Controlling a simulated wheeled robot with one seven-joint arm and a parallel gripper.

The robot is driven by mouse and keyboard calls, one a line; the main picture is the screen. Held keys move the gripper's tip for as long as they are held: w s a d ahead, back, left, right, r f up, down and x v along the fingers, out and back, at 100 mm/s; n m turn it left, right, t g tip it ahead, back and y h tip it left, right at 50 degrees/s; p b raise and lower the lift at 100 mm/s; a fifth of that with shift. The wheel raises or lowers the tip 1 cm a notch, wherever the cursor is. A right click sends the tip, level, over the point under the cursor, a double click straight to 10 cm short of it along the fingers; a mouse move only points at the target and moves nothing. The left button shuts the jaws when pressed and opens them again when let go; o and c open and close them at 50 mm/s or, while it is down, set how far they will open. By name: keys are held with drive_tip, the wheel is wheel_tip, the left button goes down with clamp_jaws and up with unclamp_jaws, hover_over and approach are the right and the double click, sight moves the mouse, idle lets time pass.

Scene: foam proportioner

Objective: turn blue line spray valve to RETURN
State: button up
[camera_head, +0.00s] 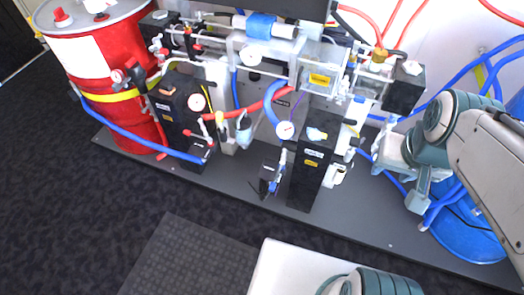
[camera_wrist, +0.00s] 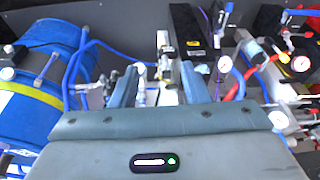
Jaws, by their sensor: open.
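My gripper (camera_head: 377,150) comes in from the right in the head view, beside the black pump (camera_head: 311,165) of the blue line. In the wrist view its two fingers (camera_wrist: 158,72) stand apart, with nothing held between them. Small metal and white fittings with a bit of blue (camera_wrist: 140,72) show between and beyond the fingers. These are on the side of the pump near my gripper. I cannot tell which fitting is the spray valve or how its handle points. The fingers hide part of this area.
A blue drum (camera_wrist: 50,75) with blue hoses stands at the left in the wrist view. A red drum (camera_head: 108,80) stands at the far left in the head view. Gauges (camera_head: 285,130), hoses and a second black pump (camera_head: 175,110) crowd the plate. The plate's front (camera_head: 350,228) is clear.

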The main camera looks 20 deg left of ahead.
drive_tip(key=w+a+f+m+t+y+b, duration=0.1)
drive_tip(key=w+a+f+b, duration=0.25)
drive_tip(key=a+f, duration=0.45)
drive_tip(key=w+a+f+t+y+b, duration=0.1)
drive_tip(key=w+a+f+b, duration=0.25)
drive_tip(key=a+f, duration=0.55)
drive_tip(key=w+a+f+m+t+y+b, duration=0.1)
drive_tip(key=w+a+f+t+b, duration=0.15)
drive_tip(key=a+f+b, duration=0.4)
drive_tip(key=n+t+h+b, duration=0.1)
drive_tip(key=t+h+b, duration=0.3)
drive_tip(key=t+b, duration=0.6)
approach(273, 184)
drive_tip(key=shift+t, duration=0.25)
drive_tip(key=w, duration=1.1)
drive_tip(key=shift+d+f+b, duration=0.3)
drive_tip(key=shift+f, duration=0.1)
